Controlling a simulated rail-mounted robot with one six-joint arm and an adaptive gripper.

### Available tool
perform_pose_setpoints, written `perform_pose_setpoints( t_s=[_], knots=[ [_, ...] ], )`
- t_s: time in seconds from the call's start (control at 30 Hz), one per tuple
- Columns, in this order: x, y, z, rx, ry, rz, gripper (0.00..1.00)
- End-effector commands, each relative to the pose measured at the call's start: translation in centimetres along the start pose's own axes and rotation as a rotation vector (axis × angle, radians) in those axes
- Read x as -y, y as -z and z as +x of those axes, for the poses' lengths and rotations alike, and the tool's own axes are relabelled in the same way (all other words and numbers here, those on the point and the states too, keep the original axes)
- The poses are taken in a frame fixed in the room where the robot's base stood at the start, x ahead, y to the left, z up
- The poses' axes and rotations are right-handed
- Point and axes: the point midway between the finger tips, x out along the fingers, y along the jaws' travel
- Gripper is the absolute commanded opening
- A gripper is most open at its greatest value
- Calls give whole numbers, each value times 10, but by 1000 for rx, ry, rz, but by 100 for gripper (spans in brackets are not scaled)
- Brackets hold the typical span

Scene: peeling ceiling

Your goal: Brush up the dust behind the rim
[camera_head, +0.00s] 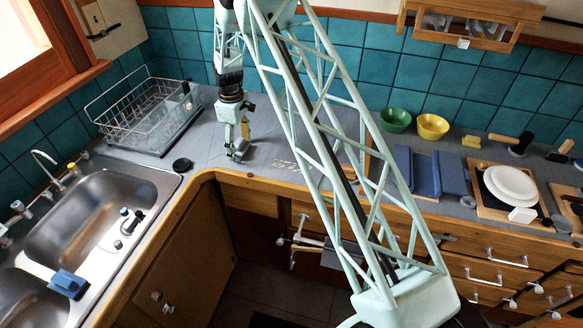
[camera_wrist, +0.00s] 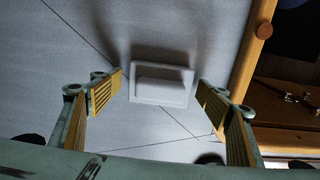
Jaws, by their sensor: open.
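My gripper (camera_head: 238,150) points down over the counter corner, between the dish rack and the arm's lattice. In the wrist view its two yellow-padded fingers (camera_wrist: 160,95) are spread apart. A small pale grey rectangular piece with a raised block (camera_wrist: 161,82) shows between and beyond them; I cannot tell whether it touches the counter or what it is. Pale specks (camera_head: 285,166), possibly dust, lie on the counter right of my gripper, partly behind the arm. The wooden counter rim (camera_head: 262,181) runs along the front edge; it also shows in the wrist view (camera_wrist: 252,50).
A wire dish rack (camera_head: 150,115) stands left, with a black disc (camera_head: 182,165) and steel sink (camera_head: 95,215) in front. Green (camera_head: 396,119) and yellow (camera_head: 432,126) bowls, a blue folded item (camera_head: 428,172) and wooden-handled tools (camera_head: 516,143) are right. A shelf (camera_head: 470,25) hangs above.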

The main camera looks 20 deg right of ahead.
Motion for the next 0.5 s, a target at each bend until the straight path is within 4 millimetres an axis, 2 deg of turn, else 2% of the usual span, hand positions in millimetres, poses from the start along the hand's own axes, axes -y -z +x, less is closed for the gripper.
perform_pose_setpoints(
  t_s=[0.07,0.5],
  knots=[
    [0,0,0,0,0,0,68],
    [0,0,0,0,0,0,29]
  ],
)
